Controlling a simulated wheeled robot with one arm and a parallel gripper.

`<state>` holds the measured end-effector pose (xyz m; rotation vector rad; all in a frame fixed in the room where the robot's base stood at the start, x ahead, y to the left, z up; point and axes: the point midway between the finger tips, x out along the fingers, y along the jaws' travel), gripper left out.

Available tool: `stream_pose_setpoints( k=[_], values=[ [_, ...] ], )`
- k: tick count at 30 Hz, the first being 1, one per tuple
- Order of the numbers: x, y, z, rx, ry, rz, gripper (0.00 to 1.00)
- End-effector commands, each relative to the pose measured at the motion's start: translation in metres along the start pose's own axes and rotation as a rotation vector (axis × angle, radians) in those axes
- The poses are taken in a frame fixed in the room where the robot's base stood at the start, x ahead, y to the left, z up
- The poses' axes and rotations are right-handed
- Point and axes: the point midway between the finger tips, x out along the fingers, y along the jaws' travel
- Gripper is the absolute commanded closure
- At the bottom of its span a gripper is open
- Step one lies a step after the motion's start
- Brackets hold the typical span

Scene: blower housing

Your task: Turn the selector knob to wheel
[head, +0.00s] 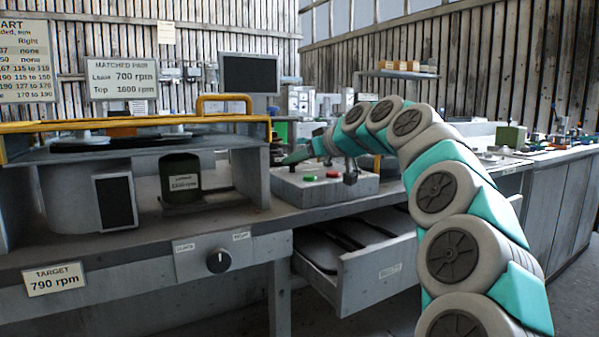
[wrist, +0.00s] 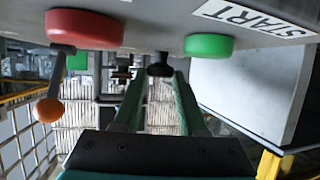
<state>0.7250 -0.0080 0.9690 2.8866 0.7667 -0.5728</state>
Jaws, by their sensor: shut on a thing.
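My gripper (head: 288,160) reaches over the grey control box (head: 345,191). In the wrist view its two teal fingers (wrist: 160,76) are closed around a small black knob (wrist: 160,69) on the box, between the red button (wrist: 85,28) and the green button (wrist: 209,45). Another black knob (head: 218,261) sits on the bench's front panel, with a small label on each side; I cannot read these labels surely. My gripper is well away from that knob.
A lever with an orange ball (wrist: 48,110) stands beside the red button. A drawer (head: 375,270) is open below the control box. A yellow-edged frame (head: 130,124) stands over the bench at left, with a dark green motor (head: 181,177) under it.

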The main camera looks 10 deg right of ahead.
Motion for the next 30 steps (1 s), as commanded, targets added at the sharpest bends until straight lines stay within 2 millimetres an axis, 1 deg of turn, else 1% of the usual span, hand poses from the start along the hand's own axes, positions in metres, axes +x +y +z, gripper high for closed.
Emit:
stream_pose_setpoints(
  k=[1,2,9,15,21,30],
  values=[
    [0.000,-0.001,0.005,0.012,-0.002,0.042,1.00],
    [0.001,-0.002,0.005,0.022,-0.003,0.067,1.00],
    [-0.001,-0.005,-0.001,0.098,-0.001,0.259,1.00],
    [0.000,-0.008,-0.002,0.151,-0.001,0.384,1.00],
    [0.001,-0.010,-0.003,0.192,0.001,0.478,1.00],
    [0.003,-0.013,-0.004,0.224,0.002,0.551,1.00]
  ],
)
